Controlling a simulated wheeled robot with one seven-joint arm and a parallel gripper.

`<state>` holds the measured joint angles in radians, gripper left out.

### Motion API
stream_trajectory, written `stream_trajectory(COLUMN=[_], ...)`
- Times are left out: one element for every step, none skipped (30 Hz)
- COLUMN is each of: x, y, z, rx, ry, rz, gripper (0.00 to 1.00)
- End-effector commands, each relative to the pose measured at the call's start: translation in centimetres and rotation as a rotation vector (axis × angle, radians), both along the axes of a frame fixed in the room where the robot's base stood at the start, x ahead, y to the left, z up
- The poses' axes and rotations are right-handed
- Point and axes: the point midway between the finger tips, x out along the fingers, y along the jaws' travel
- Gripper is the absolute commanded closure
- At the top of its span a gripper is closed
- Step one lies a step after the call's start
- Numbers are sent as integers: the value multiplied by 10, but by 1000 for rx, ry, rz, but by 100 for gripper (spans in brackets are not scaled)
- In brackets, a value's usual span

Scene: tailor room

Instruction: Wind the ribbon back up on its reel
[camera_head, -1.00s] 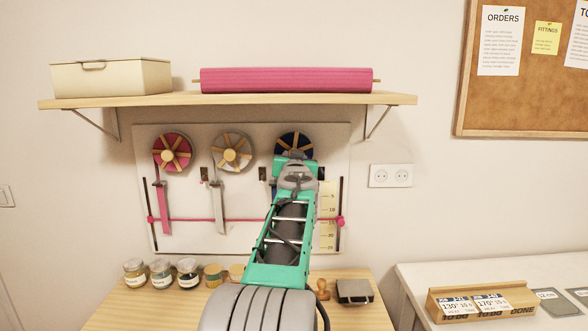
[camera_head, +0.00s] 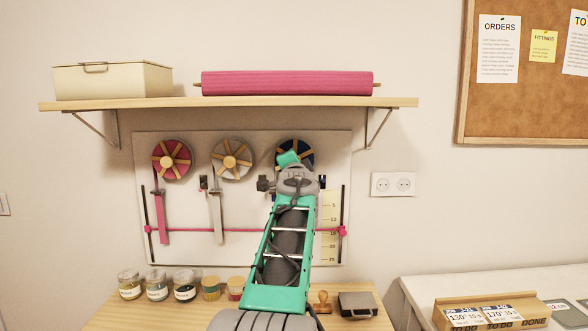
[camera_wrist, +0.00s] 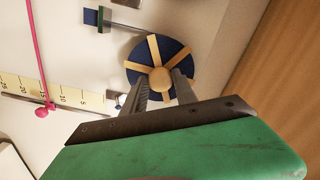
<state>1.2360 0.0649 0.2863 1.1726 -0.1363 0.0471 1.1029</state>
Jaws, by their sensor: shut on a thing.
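The blue reel (camera_head: 308,150) with pale wooden spokes is at the right of the board's row of reels, partly behind my gripper in the head view. In the wrist view the blue reel (camera_wrist: 182,56) faces me, and the fingers of my gripper (camera_wrist: 160,88) lie on either side of its round wooden hub (camera_wrist: 160,80), shut on it. A short blue ribbon end (camera_wrist: 90,17) shows beside a dark green piece on a strip running to the reel. My wrist hides the fingertips in the head view.
A pink reel (camera_head: 171,160) and a white reel (camera_head: 232,160) hang to the left with ribbons down. A pink cord (camera_head: 185,230) crosses the board near a ruler (camera_head: 329,225). A shelf (camera_head: 230,103) juts out above. Jars (camera_head: 157,285) stand on the table below.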

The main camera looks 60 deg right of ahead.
Motion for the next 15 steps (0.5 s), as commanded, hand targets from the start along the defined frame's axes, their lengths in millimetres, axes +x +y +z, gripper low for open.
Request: stream_trajectory(x=[-1,-1,-1,-1,-1,-1,-1,-1,-1,-1,-1,-1,-1,-1,-1], y=[0,0,0,0,0,0,0,0,0,0,0,0,0,0,0], z=[0,0,1,1,1,1,1,1,1,1,1,1,1,1,1], rx=[15,28,44,57,68,84,95,106,120,130,139,150,159,166,176], ry=[-37,-62,-95,-119,-143,-173,-194,-216,-243,-263,-281,-303,-320,-334,-353], rz=[-3,-3,-3,-3,-2,-3,-3,-3,-3,-3,-3,-3,-3,-3,-3], gripper=[100,100,100,100,100,100,100,100,100,100,100,100,100,100,100])
